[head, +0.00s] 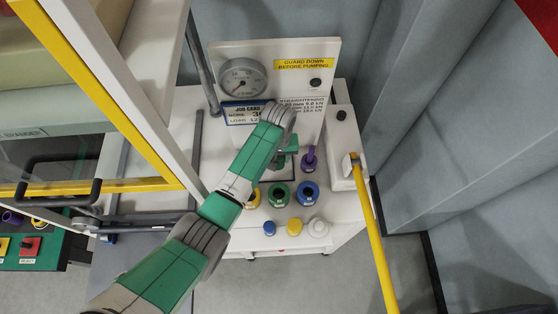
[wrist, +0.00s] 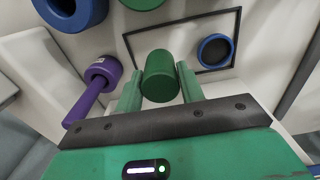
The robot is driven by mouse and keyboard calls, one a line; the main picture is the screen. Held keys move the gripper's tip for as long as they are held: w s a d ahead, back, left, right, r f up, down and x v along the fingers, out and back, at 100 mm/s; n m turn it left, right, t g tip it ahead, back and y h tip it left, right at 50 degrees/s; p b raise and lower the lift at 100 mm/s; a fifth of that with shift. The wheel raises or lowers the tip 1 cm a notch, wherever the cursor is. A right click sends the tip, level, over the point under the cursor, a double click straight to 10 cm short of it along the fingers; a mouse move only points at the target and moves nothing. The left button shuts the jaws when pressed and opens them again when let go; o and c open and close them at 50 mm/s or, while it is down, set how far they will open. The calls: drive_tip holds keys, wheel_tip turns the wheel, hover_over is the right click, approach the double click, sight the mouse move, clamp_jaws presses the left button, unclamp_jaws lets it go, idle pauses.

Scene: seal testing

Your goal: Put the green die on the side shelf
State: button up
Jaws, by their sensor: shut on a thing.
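The green die (wrist: 159,76), a plain cylinder, sits between the two fingers of my gripper (wrist: 160,88) in the wrist view. The fingers are shut on it, and its end points away from the wrist. In the head view my gripper (head: 287,158) is over the white bench top, left of a purple handled piece (head: 310,158); my arm hides most of the die there. In the wrist view a black-outlined rectangle (wrist: 238,10) on the white surface lies beyond the die. I cannot tell which surface is the side shelf.
Green (head: 279,194) and blue (head: 307,193) rings stand in front of my gripper, with small blue, yellow (head: 294,227) and white pieces nearer the edge. A gauge panel (head: 320,58) stands behind. A yellow lever (head: 374,235) is at right; a yellow-framed guard (head: 130,110) at left.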

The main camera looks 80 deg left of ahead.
drive_tip(key=shift+f+b, duration=0.3)
drive_tip(key=shift+f, duration=1.8)
drive_tip(key=shift+f, duration=0.1)
drive_tip(key=o, duration=1.2)
wheel_tip(320, 180, up, 12)
drive_tip(key=shift+r+p, duration=0.1)
drive_tip(key=shift+p, duration=0.4)
